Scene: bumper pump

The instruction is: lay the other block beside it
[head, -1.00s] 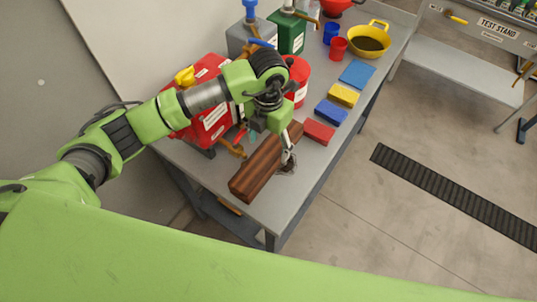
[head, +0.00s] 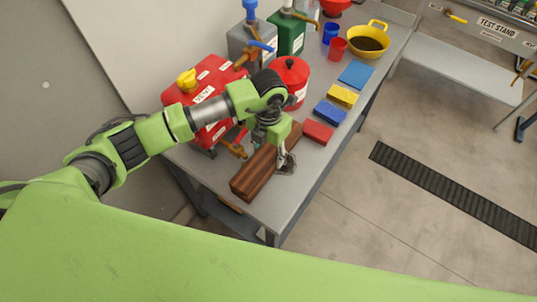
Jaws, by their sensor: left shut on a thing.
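Dark brown wooden block stock (head: 256,177) lies lengthwise on the near part of the grey workbench. Lengthwise dark lines run along it; I cannot tell for sure whether it is two blocks side by side or one. My left gripper (head: 285,163) points down over its right side, about midway along, and is shut on a wooden block. The wrist and forearm hide part of the wood's far end. I cannot tell whether the held block touches the bench. My right gripper is not in view.
Red (head: 318,132), blue (head: 330,112) and yellow (head: 343,96) sponges lie right of the wood's far end. A red jerrycan (head: 205,95) and a red can (head: 290,75) stand behind my arm. The bench's front right strip (head: 285,195) is bare.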

